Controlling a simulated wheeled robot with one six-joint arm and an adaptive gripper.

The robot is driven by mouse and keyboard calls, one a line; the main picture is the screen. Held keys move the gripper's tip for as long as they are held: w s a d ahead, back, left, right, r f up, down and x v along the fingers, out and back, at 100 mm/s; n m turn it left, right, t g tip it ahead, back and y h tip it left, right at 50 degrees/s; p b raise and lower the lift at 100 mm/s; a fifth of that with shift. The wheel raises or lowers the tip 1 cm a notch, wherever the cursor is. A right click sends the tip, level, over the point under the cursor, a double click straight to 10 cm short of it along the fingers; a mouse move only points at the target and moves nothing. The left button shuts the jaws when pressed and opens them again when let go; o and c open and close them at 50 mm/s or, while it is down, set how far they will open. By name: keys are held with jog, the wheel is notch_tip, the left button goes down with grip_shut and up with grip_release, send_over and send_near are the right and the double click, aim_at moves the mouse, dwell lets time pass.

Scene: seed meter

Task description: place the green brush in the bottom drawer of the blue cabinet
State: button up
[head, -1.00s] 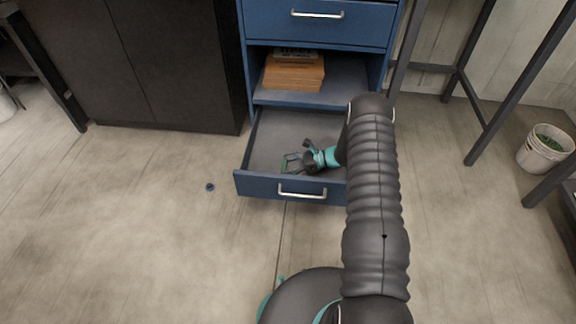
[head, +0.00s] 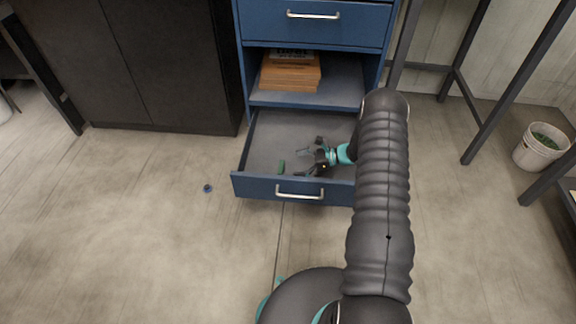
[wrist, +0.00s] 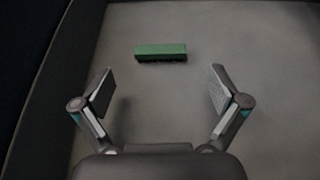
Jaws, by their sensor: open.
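The green brush (wrist: 160,51) lies on the floor of the open bottom drawer, and it also shows in the head view (head: 281,167). It is small and block-shaped, with a dark underside. The bottom drawer (head: 256,189) of the blue cabinet (head: 318,32) is pulled out. My gripper (wrist: 160,88) is open and empty, its fingers spread wide. The brush is apart from the fingers, beyond their tips in the wrist view. In the head view my gripper (head: 299,163) is inside the drawer, to the right of the brush. My arm hides the drawer's right part.
An open shelf above the drawer holds a stack of orange-brown boxes (head: 290,75). A dark cabinet (head: 165,65) stands at left. A small blue object (head: 207,188) lies on the floor. A white bucket (head: 540,147) and dark metal legs are at right.

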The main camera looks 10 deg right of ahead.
jog(key=v, duration=0.6)
jog(key=shift+d+r, duration=0.15)
jog(key=shift+r, duration=0.2)
jog(key=s+a+r+n+g+h, duration=0.1)
jog(key=s+a+r+n+h, duration=0.2)
jog(key=r, duration=0.7)
jog(key=s+a+r+n+g+h, duration=0.1)
jog(key=s+a+r+n+g, duration=0.2)
jog(key=r, duration=0.6)
jog(key=s+a+r+n+h, duration=0.25)
jog(key=s+r+n, duration=0.25)
jog(key=r, duration=0.5)
jog(key=s+r+n+t+h, duration=0.2)
jog(key=s+r+n, duration=0.3)
jog(key=s, duration=0.7)
jog(key=s+r+n+t+h, duration=0.3)
jog(key=s+r, duration=0.4)
jog(key=s, duration=0.6)
jog(key=a+n+h, duration=0.1)
jog(key=n, duration=0.1)
jog(key=shift+n, duration=0.3)
